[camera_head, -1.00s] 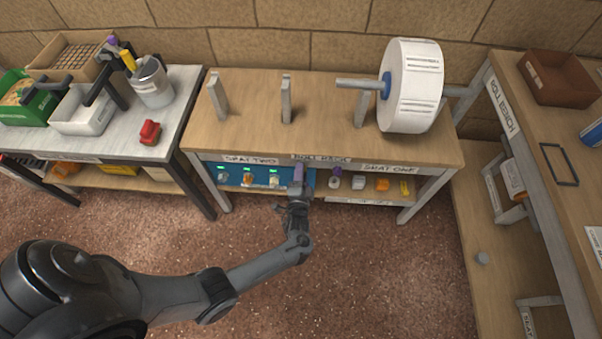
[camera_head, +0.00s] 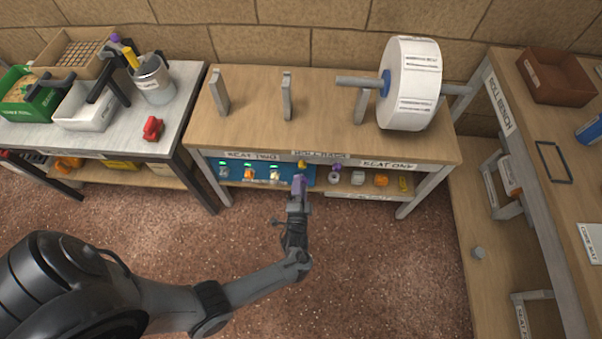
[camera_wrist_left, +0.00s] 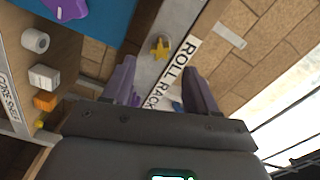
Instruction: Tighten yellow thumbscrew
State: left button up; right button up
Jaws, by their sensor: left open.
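The yellow thumbscrew (camera_wrist_left: 160,47) is star-shaped and sits on the grey rail beside the ROLL RACK label (camera_wrist_left: 172,75) in the left wrist view. In the head view it shows as a small yellow spot (camera_head: 301,164) at the front edge of the wooden bench. My left gripper (camera_wrist_left: 160,68) is open with purple fingers, and nothing is between them. In the wrist view the thumbscrew lies ahead, roughly between the fingertips and apart from them. In the head view the left gripper (camera_head: 299,184) is just in front of the bench. My right gripper is not in view.
A blue board (camera_head: 240,172) with several small parts is under the bench top. More small parts, including an orange one (camera_head: 381,180), stand right of it. A big white roll (camera_head: 412,85) is on top. The carpet (camera_head: 370,260) in front is clear.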

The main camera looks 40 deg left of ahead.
pick_arm(q)
jog(key=v, duration=0.3)
jog(key=shift+s+d+p, duration=0.3)
